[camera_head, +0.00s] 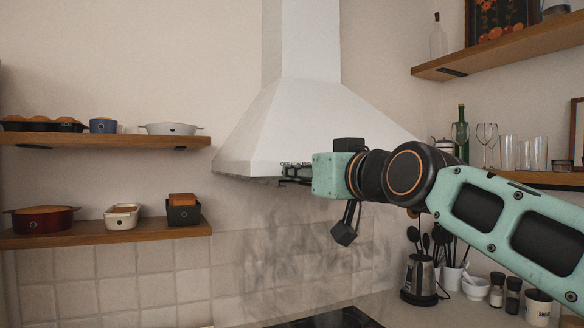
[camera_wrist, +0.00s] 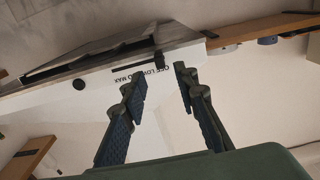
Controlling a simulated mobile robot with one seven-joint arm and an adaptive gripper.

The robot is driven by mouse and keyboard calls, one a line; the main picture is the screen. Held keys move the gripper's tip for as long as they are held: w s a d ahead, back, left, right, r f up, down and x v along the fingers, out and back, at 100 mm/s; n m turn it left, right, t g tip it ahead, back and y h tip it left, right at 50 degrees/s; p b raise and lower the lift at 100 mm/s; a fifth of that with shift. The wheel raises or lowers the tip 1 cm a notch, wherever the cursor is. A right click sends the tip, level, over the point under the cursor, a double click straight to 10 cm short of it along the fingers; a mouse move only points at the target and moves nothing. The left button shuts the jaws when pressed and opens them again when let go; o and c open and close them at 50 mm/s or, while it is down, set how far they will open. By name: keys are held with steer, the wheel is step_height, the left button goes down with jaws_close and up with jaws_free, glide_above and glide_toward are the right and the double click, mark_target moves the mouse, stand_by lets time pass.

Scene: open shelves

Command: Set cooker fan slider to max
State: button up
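The white cooker hood (camera_head: 300,120) fills the middle of the head view. Dark lettering shows on its lower front band, just beyond my gripper (camera_head: 292,174). In the wrist view the hood's front band (camera_wrist: 100,78) carries a label with OFF at one end and MAX at the other. A small dark upright piece (camera_wrist: 156,58) stands at the band's edge by the label, and a round black knob (camera_wrist: 79,84) sits past the MAX end. I cannot tell which is the slider. My gripper also shows there (camera_wrist: 158,80), open and empty, its fingertips near the label. Contact is unclear.
Shelves with pots (camera_head: 110,232) stand left of the hood; a shelf with glasses and a green bottle (camera_head: 460,136) is at right.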

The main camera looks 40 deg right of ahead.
steer(key=shift+p+x, duration=0.35)
steer(key=shift+x, duration=2)
jaws_close()
